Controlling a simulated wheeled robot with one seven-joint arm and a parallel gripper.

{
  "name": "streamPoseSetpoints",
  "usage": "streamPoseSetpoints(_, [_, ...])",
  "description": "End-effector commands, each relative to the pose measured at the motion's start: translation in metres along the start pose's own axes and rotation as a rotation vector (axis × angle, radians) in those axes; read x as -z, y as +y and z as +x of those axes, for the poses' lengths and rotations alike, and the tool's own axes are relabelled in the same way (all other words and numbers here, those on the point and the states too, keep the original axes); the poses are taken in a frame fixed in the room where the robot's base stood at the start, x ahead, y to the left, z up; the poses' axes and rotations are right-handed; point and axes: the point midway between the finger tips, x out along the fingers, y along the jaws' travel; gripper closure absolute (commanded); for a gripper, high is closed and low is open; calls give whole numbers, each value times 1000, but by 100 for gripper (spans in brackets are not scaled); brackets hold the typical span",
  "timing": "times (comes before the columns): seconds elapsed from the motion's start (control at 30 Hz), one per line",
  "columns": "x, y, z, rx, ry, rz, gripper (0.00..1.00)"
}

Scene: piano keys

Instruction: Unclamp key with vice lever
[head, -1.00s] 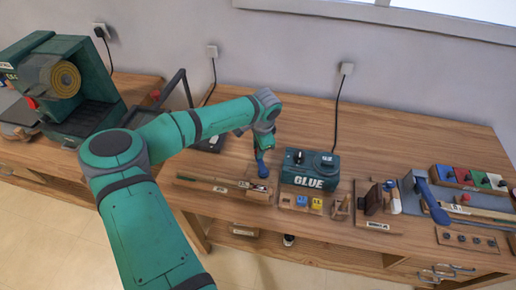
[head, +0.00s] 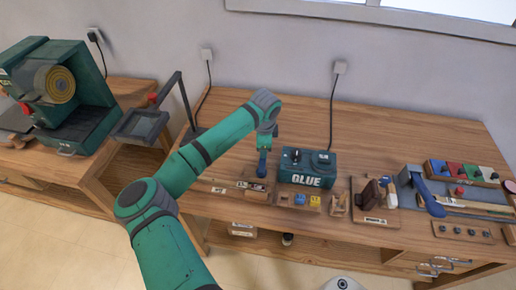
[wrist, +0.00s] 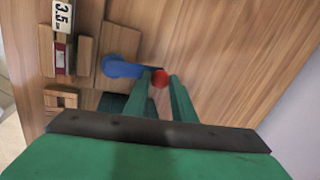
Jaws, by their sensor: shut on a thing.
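In the wrist view, my gripper (wrist: 161,82) has its two green fingers on either side of the red knob (wrist: 160,77) at the end of a blue lever (wrist: 120,67). It is shut on this lever. The lever's other end sits on a wooden block (wrist: 112,40). In the head view, the blue lever (head: 262,162) is below the end of my arm, left of the glue box. My fingers and the red knob are too small to make out there. A key in the clamp cannot be made out clearly.
The dark green glue box (head: 307,168) stands just right of the lever. Small colored blocks (head: 299,199) lie in front of it. Another blue-handled tool (head: 430,197) is farther right. A green machine (head: 58,95) stands on the left bench. The table behind the glue box is clear.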

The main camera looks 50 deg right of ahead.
Motion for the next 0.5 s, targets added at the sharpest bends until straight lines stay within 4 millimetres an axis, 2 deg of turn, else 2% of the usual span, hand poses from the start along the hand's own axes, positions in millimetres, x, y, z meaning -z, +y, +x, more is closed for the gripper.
streamPoseSetpoints(0.37, [4,1,0,-3,6,25,100])
streamPoseSetpoints(0.4, [4,1,0,-3,7,24,67])
streamPoseSetpoints(0.43, [4,1,0,-3,6,24,60])
streamPoseSetpoints(0.5, [3,1,0,-2,6,22,58])
